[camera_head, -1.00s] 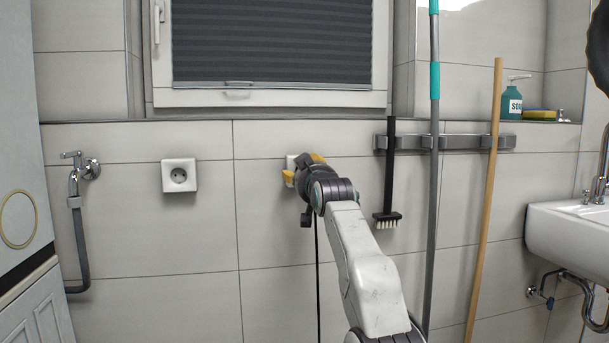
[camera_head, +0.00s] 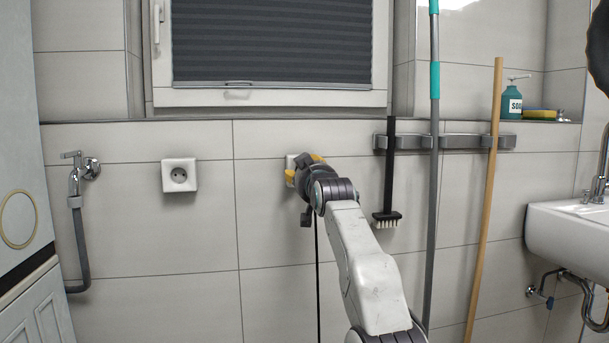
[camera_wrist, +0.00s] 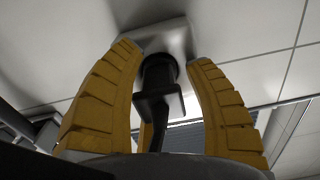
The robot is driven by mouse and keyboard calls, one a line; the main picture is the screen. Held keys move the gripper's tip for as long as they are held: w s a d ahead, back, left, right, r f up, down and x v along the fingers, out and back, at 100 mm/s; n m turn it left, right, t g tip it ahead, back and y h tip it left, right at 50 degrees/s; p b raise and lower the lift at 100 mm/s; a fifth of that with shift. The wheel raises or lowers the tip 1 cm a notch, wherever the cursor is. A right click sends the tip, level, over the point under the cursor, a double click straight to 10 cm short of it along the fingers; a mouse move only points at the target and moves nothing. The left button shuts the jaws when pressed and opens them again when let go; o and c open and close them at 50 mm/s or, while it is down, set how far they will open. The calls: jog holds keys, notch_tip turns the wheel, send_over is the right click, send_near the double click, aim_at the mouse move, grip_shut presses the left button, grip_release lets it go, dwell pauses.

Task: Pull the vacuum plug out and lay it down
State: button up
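The black vacuum plug (camera_wrist: 160,88) sits at the white wall socket (camera_wrist: 160,36), seen from below in the wrist view. My gripper (camera_wrist: 163,58) has its yellow fingers on both sides of the plug, with narrow gaps visible between fingers and plug. It looks open around the plug. In the head view my gripper (camera_head: 303,172) is at the wall and hides the plug and most of the socket (camera_head: 291,160). A black cord (camera_head: 317,280) hangs straight down below my gripper.
A second, empty white socket (camera_head: 179,176) is to the left, beside a tap with a hose (camera_head: 80,220). To the right a black brush (camera_head: 388,190), a mop pole (camera_head: 433,190) and a wooden stick (camera_head: 487,190) hang at a rail. A sink (camera_head: 570,235) is far right.

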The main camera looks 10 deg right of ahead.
grip_shut()
jog(key=shift+s+f+b, duration=0.1)
jog(key=shift+s+b, duration=0.1)
jog(key=shift+b, duration=0.15)
jog(key=shift+s+b, duration=1.3)
jog(key=shift+s+p, duration=0.5)
jog(key=shift+s, duration=1)
jog(key=shift+s, duration=0.1)
